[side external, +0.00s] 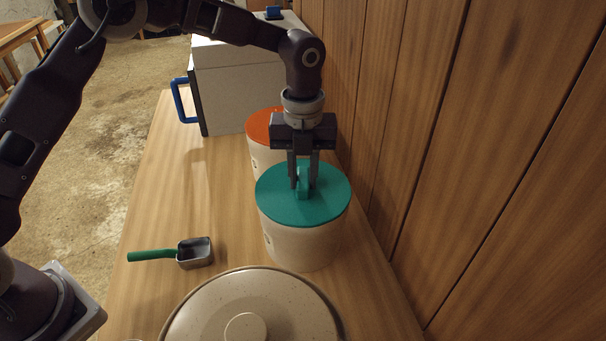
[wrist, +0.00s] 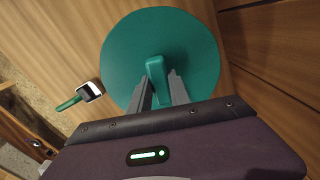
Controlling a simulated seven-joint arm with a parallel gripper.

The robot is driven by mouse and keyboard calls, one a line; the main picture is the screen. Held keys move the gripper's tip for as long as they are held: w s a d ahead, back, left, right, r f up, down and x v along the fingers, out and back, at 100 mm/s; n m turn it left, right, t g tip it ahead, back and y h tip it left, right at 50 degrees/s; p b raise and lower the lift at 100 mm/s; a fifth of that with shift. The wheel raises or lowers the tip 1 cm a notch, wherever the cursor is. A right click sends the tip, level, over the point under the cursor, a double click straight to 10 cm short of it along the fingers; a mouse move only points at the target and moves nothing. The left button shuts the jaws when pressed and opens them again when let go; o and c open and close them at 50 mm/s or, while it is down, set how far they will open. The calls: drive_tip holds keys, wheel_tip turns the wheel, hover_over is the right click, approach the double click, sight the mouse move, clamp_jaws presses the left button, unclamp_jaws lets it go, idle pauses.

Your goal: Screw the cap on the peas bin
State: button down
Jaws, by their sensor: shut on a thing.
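A green cap (side external: 277,206) with a raised grip bar (side external: 302,184) sits level on top of a cream bin (side external: 305,246) in the side external view. My gripper (side external: 303,187) points straight down from above and is shut on the grip bar. In the wrist view the green cap (wrist: 190,60) fills the upper middle, and the bar (wrist: 156,70) stands between my fingertips. The cap covers the bin's mouth, so the thread is hidden. I cannot read a label that says peas.
An orange-capped bin (side external: 262,128) stands just behind, and a white box with a blue handle (side external: 181,100) behind that. A green-handled scoop (side external: 194,252) lies to the left. A round speckled lid (side external: 210,310) is in front. A wooden wall (side external: 440,130) is close on the right.

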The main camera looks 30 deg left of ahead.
drive_tip(key=m, duration=0.5)
drive_tip(key=shift+r, duration=0.1)
drive_tip(key=shift+m, duration=0.9)
drive_tip(key=m, duration=0.4)
drive_tip(key=shift+m, duration=0.3)
drive_tip(key=c, duration=1.1)
unclamp_jaws()
drive_tip(key=shift+c, duration=0.2)
